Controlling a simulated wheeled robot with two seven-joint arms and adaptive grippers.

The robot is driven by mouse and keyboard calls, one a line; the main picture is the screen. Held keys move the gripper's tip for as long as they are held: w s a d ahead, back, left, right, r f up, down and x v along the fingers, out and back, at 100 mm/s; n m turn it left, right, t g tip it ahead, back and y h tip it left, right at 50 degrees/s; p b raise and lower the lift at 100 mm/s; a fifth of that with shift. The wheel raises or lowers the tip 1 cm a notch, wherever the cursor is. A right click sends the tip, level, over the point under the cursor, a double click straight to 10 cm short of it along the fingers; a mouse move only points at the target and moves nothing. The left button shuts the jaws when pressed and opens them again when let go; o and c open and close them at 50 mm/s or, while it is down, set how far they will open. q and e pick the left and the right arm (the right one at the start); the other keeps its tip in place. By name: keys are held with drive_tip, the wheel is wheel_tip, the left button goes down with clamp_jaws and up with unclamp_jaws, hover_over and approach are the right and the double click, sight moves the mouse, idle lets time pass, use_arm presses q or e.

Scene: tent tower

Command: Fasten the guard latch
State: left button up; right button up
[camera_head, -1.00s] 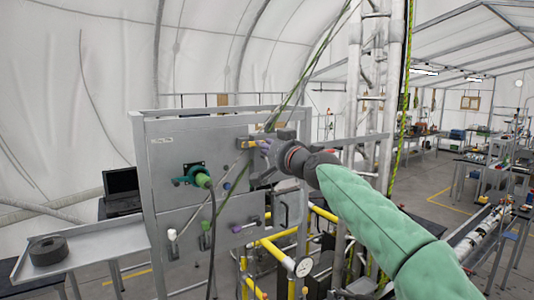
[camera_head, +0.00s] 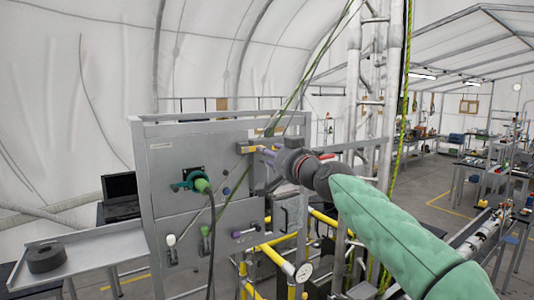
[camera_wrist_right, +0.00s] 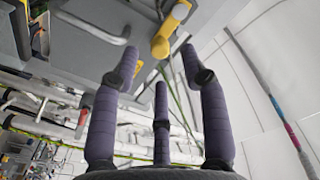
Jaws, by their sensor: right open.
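A yellow-handled fitting (camera_head: 246,149), which looks like the guard latch, is at the upper right of the grey panel (camera_head: 165,165). In the right wrist view a yellow handle (camera_wrist_right: 163,40) with a pale end lies just beyond my fingertips. My right gripper (camera_head: 260,172) is in front of the panel's upper right, beside and below this fitting. In the wrist view its three purple-grey fingers (camera_wrist_right: 160,65) are spread with nothing between them. I cannot tell whether a finger touches the handle. The latch's catch side is not clear. My left gripper is out of view.
The panel also bears a teal-and-green connector (camera_head: 200,185) with a hanging cable, a white-tipped lever (camera_head: 170,240), a green knob (camera_head: 205,231) and a purple knob (camera_head: 236,234). Yellow pipes (camera_head: 275,258) and a gauge (camera_head: 303,272) stand below right. A black roll (camera_head: 46,257) lies on the left shelf.

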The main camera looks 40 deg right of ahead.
drive_tip(key=s+a, duration=0.1)
drive_tip(key=s, duration=0.7)
drive_tip(key=shift+s+a, duration=0.25)
drive_tip(key=shift+a, duration=0.1)
drive_tip(key=shift+f, duration=0.1)
